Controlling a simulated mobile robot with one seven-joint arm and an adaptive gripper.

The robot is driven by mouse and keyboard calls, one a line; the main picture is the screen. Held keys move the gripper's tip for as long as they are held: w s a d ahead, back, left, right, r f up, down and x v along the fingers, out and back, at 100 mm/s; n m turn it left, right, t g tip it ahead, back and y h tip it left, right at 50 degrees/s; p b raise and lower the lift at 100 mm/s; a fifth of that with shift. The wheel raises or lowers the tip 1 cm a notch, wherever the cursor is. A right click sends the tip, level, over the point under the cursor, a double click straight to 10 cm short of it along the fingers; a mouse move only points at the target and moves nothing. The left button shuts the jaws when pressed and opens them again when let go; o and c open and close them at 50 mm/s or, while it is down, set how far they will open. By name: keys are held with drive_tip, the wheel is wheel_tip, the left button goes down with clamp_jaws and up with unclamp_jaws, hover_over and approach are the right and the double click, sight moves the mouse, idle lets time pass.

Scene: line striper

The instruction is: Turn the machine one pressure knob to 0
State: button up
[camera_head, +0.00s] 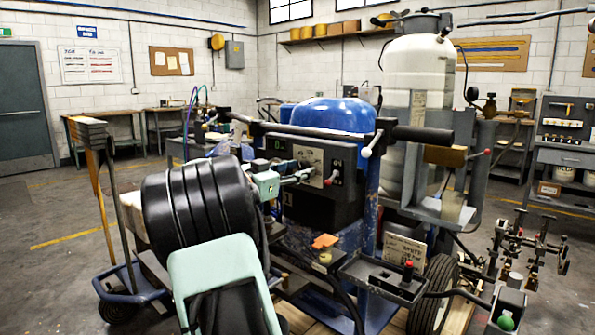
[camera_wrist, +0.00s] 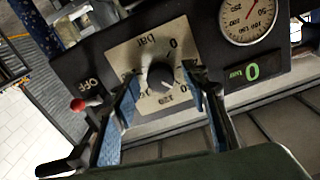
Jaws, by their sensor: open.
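The pressure knob (camera_wrist: 161,76) is a dark round knob on a pale dial plate (camera_wrist: 120,52) marked with numbers and "bar". My gripper (camera_wrist: 164,78) is open, with one finger at each side of the knob; I cannot tell whether either finger touches it. The knob's exact setting is unclear. To its right in the wrist view, a green digital display (camera_wrist: 242,72) reads 0 bar, below a round gauge (camera_wrist: 250,18). In the head view, my gripper (camera_head: 304,172) is at the front of the dark control box (camera_head: 335,155), and hides the knob.
A red-tipped lever (camera_wrist: 79,104) marked OFF is left of the dial plate. In the head view, a handlebar (camera_head: 300,131) crosses above the control box. The blue tank (camera_head: 330,114) and white tank (camera_head: 415,75) stand behind. A tray with a red button (camera_head: 407,267) is lower right.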

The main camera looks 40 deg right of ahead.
clamp_jaws()
idle(0.3)
drive_tip(key=shift+f+n+b, duration=0.1)
drive_tip(key=shift+n+b, duration=0.2)
drive_tip(key=shift+b, duration=0.05)
